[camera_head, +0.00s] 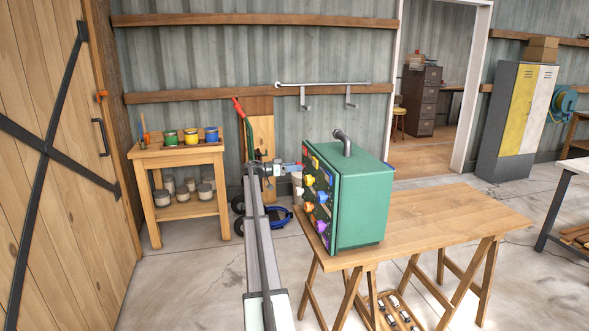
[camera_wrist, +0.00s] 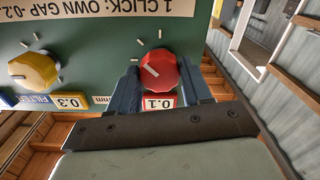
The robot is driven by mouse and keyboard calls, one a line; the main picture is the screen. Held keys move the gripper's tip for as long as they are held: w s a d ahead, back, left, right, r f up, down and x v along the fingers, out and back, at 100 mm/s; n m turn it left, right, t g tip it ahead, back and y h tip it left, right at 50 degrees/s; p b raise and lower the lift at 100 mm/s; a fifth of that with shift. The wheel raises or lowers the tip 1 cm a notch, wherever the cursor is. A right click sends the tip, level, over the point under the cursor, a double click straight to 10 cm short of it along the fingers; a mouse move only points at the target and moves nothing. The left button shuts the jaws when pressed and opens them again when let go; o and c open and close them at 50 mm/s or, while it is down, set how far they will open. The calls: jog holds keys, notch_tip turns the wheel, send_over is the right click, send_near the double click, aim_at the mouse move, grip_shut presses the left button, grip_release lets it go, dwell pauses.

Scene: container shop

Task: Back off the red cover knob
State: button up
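A green box (camera_head: 362,205) with a bent grey pipe on top stands on a wooden trestle table. The text is upside down. My gripper (camera_head: 298,167) reaches the upper front of the box from the left. In the wrist view my gripper's (camera_wrist: 158,75) blue fingers stand on either side of the red knob, close to its edges. I cannot tell whether they touch it.
A yellow knob (camera_wrist: 33,72) sits left of the red one, with a 0.3 label (camera_wrist: 71,101) between. The trestle table (camera_head: 450,214) is bare right of the box. A shelf stand (camera_head: 178,155) with paint pots stands at the back left.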

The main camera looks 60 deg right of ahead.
jog(key=c, duration=0.6)
jog(key=shift+n, duration=4.4)
jog(key=o, duration=1.1)
jog(key=shift+c, duration=0.2)
